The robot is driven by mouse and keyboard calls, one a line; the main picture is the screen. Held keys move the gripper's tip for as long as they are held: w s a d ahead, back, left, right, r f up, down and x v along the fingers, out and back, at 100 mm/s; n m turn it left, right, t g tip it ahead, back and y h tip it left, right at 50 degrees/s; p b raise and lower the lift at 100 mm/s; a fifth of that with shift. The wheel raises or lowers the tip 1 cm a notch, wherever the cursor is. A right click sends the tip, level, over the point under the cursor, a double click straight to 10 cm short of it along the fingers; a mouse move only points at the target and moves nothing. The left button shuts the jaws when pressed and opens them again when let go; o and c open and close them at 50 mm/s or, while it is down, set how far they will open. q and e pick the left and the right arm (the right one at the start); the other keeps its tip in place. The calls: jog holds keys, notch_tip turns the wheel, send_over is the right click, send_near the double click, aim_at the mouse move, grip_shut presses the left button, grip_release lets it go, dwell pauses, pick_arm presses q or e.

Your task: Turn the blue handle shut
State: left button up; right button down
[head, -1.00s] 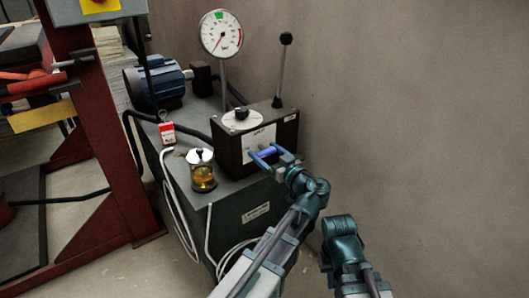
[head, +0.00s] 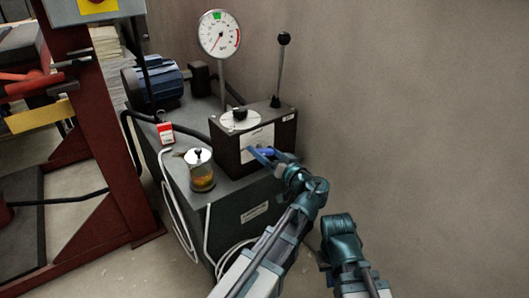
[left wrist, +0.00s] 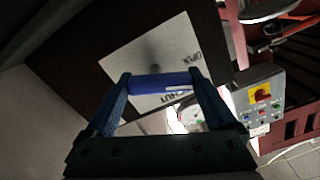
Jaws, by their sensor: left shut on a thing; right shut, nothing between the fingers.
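The blue handle (head: 267,152) sits at the front of a dark box with a white label plate. My left gripper (head: 262,156) reaches it from the lower right. In the left wrist view the blue handle (left wrist: 160,82) lies across between the two fingertips, in front of the pale plate, and my left gripper (left wrist: 160,88) is shut on it. My right wrist (head: 341,232) shows at the lower right, apart from the machine; its fingers are hidden.
A jar of amber liquid (head: 202,177) and a blue motor (head: 158,84) stand left. A red frame (head: 110,150) is further left; a bare wall is right.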

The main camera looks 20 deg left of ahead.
pick_arm(q)
jog(key=m, duration=0.6)
jog(key=shift+w+d+r+m, duration=0.1)
jog(key=shift+w+m, duration=0.05)
jog(key=shift+m, duration=0.15)
jog(key=m, duration=0.6)
jog(key=shift+w+d+m, duration=0.1)
jog(key=shift+w+m, duration=0.05)
jog(key=shift+m, duration=0.45)
jog(key=o, duration=1.1)
jog(key=shift+c, duration=0.2)
